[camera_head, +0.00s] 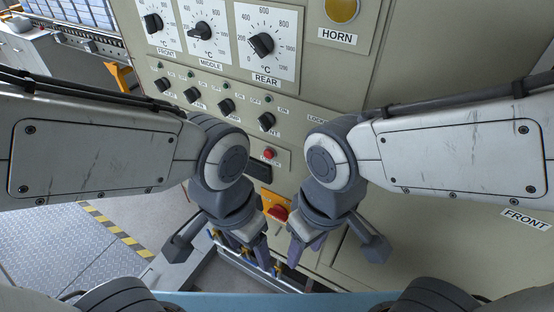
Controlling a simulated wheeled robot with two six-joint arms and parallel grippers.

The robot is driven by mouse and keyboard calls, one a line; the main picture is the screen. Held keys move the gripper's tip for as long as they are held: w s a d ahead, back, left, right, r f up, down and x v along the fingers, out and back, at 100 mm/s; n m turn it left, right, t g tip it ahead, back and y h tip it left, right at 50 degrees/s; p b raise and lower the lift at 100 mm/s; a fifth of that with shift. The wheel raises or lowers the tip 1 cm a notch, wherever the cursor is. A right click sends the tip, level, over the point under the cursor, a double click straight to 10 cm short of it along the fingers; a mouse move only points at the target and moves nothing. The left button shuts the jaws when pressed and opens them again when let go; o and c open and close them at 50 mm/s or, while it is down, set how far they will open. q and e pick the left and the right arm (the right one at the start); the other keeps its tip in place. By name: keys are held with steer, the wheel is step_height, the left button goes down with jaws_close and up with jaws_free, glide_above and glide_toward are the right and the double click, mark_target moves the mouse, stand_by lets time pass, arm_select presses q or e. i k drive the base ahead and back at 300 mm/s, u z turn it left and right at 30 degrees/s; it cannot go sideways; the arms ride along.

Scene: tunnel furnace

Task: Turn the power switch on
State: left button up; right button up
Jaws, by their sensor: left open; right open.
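A red rotary switch on an orange plate (266,197) sits low on the beige control panel, partly hidden behind my grippers. I cannot read a label on it, so I cannot confirm that it is the power switch. My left gripper (252,247) is open and empty, pointing down just left of the red switch. My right gripper (305,248) is open and empty, just right of the switch. From this angle I cannot tell whether either gripper touches the panel.
Above are a small red button (269,153), a row of black selector knobs (226,106) and temperature dials marked FRONT, MIDDLE and REAR (262,44). A yellow HORN button (342,9) is at the top. Yellow-blue valves and pipes (247,252) run below the grippers.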

mark_target(278, 211)
steer(key=u, duration=0.5)
steer(key=k, duration=1.25)
steer(key=z, duration=0.2)
